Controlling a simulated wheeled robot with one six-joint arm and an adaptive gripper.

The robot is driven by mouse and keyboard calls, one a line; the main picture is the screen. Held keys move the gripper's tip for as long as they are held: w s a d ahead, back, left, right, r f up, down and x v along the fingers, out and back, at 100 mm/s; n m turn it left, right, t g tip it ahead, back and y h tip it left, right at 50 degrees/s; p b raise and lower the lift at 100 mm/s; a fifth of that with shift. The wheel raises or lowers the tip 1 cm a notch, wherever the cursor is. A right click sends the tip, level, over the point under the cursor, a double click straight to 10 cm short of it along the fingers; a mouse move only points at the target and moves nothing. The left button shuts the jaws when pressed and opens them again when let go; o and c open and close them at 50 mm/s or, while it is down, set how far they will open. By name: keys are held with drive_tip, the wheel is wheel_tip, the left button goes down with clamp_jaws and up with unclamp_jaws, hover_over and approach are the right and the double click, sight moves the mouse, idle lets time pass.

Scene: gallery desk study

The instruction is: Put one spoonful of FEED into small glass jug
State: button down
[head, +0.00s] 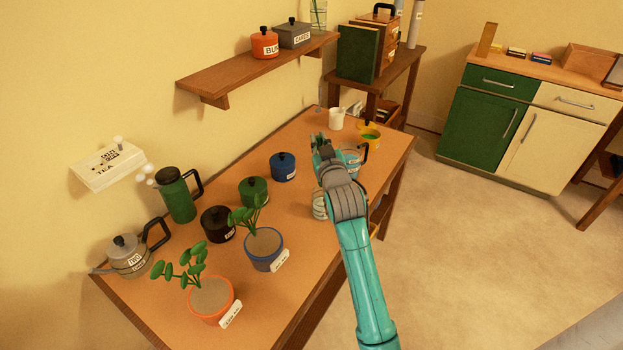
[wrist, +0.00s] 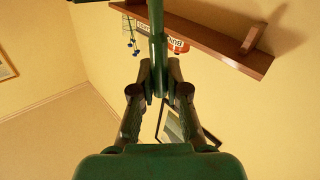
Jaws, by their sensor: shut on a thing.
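My gripper (head: 320,143) is above the back half of the desk; in the wrist view (wrist: 159,92) its fingers are closed on a thin green handle (wrist: 157,45). The far end of the handle is out of that view, so I cannot tell whether it carries anything. A glass vessel with a pale label (head: 351,160), possibly the small glass jug, stands just right of and behind my gripper, partly hidden by it. Lidded tins stand left of my gripper: blue (head: 284,167), green (head: 254,191) and black (head: 217,223). I cannot read FEED on any label.
Two potted plants (head: 264,250) (head: 211,299), a kettle (head: 130,258) and a green pot (head: 177,195) fill the near and left desk. A white cup (head: 336,119) and a yellow-green cup (head: 371,138) stand at the far end. A wall shelf (head: 255,69) overhangs the left.

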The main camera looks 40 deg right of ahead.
drive_tip(key=d+m, duration=0.1)
drive_tip(key=s+d+m, duration=0.1)
drive_tip(key=d+m, duration=0.1)
drive_tip(key=s+d+m, duration=0.1)
drive_tip(key=d, duration=0.1)
drive_tip(key=shift+d+f+m, duration=0.15)
drive_tip(key=shift+f+m, duration=0.1)
drive_tip(key=shift+m, duration=0.05)
drive_tip(key=shift+r, duration=0.15)
